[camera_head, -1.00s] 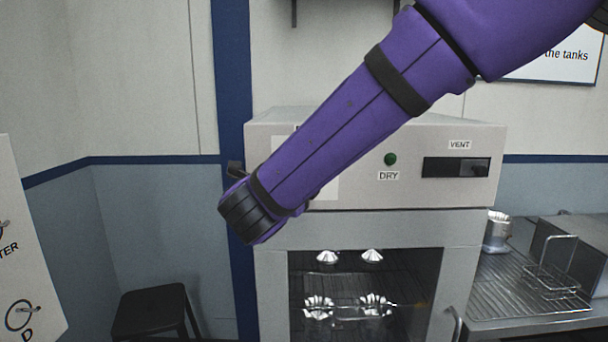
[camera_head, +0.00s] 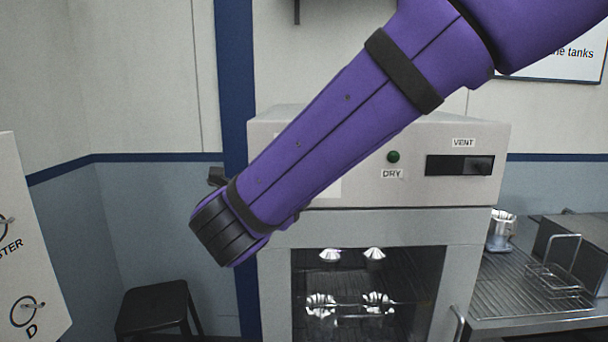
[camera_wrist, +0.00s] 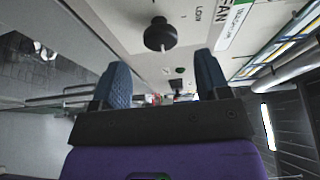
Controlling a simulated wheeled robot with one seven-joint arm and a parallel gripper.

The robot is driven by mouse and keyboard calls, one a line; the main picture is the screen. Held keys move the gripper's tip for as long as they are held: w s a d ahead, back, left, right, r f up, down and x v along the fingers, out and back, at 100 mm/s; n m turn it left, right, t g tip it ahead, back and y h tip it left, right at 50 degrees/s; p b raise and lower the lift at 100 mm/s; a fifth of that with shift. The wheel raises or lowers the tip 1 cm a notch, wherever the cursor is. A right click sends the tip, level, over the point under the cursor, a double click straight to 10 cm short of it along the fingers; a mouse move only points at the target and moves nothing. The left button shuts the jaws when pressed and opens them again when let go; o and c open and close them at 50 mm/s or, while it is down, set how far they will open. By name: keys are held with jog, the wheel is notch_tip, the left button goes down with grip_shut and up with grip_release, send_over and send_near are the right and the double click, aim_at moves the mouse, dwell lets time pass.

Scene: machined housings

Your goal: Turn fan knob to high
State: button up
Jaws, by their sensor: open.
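In the wrist view, a black round fan knob (camera_wrist: 160,34) with a stem stands out from a pale panel (camera_wrist: 130,22) marked "FAN" and "LOW". My gripper (camera_wrist: 162,62) is open, with two blue-padded fingers apart and nothing between them. The knob appears ahead of the fingertips, in the gap between them in the picture; I cannot tell the exact distance. The knob's setting is not clear. In the head view, my purple arm crosses the front of the grey cabinet (camera_head: 470,225), and its fingers are hidden.
The cabinet has a green DRY button (camera_head: 393,157), a dark VENT slot (camera_head: 445,165) and a glass door with shiny metal parts inside. A rack (camera_head: 510,285) with a metal housing (camera_head: 501,230) stands right. A black stool (camera_head: 158,300) and a labelled panel (camera_head: 25,240) are left.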

jog(key=v, duration=0.5)
jog(key=w+d+r+n+y, duration=0.4)
jog(key=d+r+n+y, duration=0.4)
jog(key=n+y, duration=0.5)
jog(key=s+d+f+n+g+h, duration=0.2)
jog(key=s+d+f+n+g, duration=0.3)
jog(key=s+d, duration=0.5)
jog(key=s+d+f+n+g+h, duration=0.3)
jog(key=s+d+f+n+g, duration=0.2)
jog(key=s+d, duration=0.5)
jog(key=d+f+g, duration=0.1)
jog(key=d, duration=0.2)
jog(key=shift+s+d+f+h, duration=0.2)
jog(key=shift+s+d+h, duration=0.1)
jog(key=shift+s+d, duration=0.05)
